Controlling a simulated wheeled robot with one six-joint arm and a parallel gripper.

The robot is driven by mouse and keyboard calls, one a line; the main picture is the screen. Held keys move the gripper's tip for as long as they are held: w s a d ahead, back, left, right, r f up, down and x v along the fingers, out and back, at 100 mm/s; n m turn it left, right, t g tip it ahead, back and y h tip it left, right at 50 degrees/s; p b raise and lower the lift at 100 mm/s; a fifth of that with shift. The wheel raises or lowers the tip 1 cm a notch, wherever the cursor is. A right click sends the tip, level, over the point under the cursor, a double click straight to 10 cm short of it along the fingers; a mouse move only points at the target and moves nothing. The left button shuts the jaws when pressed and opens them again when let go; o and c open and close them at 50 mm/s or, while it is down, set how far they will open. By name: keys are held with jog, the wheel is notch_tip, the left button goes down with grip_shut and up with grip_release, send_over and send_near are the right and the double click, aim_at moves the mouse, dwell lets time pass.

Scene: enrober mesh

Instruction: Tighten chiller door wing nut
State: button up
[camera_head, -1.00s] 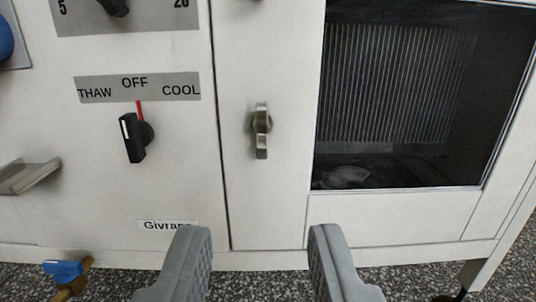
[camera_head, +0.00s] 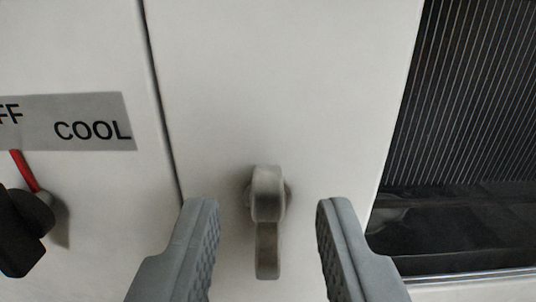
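The metal wing nut (camera_head: 267,225) sits on the white chiller door panel (camera_head: 285,80), with its wings standing roughly vertical. My gripper (camera_head: 267,225) is open, its two grey fingers on either side of the wing nut in the picture. There is a gap between each finger and the nut, and neither finger appears to touch it. How far the fingertips are from the panel in depth I cannot tell.
A black selector knob (camera_head: 20,230) with a red pointer line is at the left, under a grey label plate (camera_head: 75,122) reading COOL. A dark ribbed window (camera_head: 465,120) is at the right. A vertical seam (camera_head: 160,90) runs left of the nut.

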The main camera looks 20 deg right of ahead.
jog(key=shift+x, duration=0.95)
grip_shut()
